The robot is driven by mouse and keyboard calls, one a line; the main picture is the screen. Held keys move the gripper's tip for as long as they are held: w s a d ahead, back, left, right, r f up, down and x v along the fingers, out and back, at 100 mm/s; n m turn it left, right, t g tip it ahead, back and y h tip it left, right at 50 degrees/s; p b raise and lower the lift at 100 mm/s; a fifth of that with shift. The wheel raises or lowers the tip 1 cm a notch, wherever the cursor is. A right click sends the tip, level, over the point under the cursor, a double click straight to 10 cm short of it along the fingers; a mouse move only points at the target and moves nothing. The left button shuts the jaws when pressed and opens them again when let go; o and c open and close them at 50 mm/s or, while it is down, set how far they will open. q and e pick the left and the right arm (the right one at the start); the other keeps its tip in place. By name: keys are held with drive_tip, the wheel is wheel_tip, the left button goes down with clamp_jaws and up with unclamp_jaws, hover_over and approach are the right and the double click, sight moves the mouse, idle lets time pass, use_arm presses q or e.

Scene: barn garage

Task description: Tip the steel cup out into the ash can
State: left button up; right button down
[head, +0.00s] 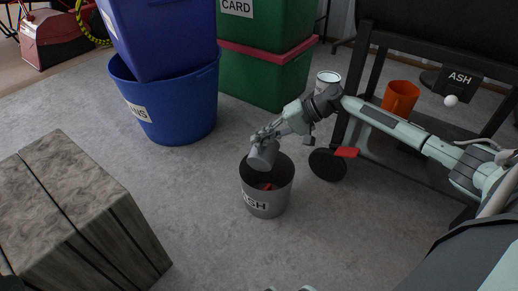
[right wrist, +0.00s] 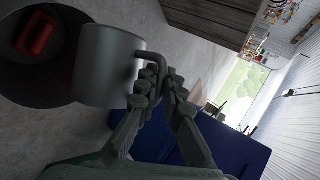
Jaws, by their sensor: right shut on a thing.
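The steel cup (head: 262,156) is a plain grey cylinder, held just over the mouth of the ash can (head: 267,203). My right gripper (head: 266,136) is shut on its handle; the right wrist view shows the fingers (right wrist: 160,88) closed at the handle of the cup (right wrist: 108,66). The cup looks tipped, with one end toward the can; I cannot see into it. The can is a grey bucket marked ASH, standing on the floor. A red thing (head: 266,187) lies in its dark inside and also shows in the right wrist view (right wrist: 38,33). My left gripper is not in view.
Blue bins (head: 170,110), green crates (head: 262,80) and a wooden block (head: 75,205) surround open floor.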

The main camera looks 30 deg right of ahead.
drive_tip(key=shift+w+d+f+m+g+y, duration=0.1)
drive_tip(key=shift+w+d+m+g+y, duration=0.3)
drive_tip(key=shift+w+d+m+y, duration=0.45)
drive_tip(key=shift+w+d+m+g+y, duration=0.25)
drive_tip(key=shift+w+d+m+y, duration=0.2)
drive_tip(key=shift+w+d+y, duration=0.35)
drive_tip(key=shift+w+d+m+g+y, duration=0.25)
drive_tip(key=shift+w+d+m+y, duration=0.2)
drive_tip(key=shift+d, duration=0.5)
drive_tip(key=shift+r, duration=0.2)
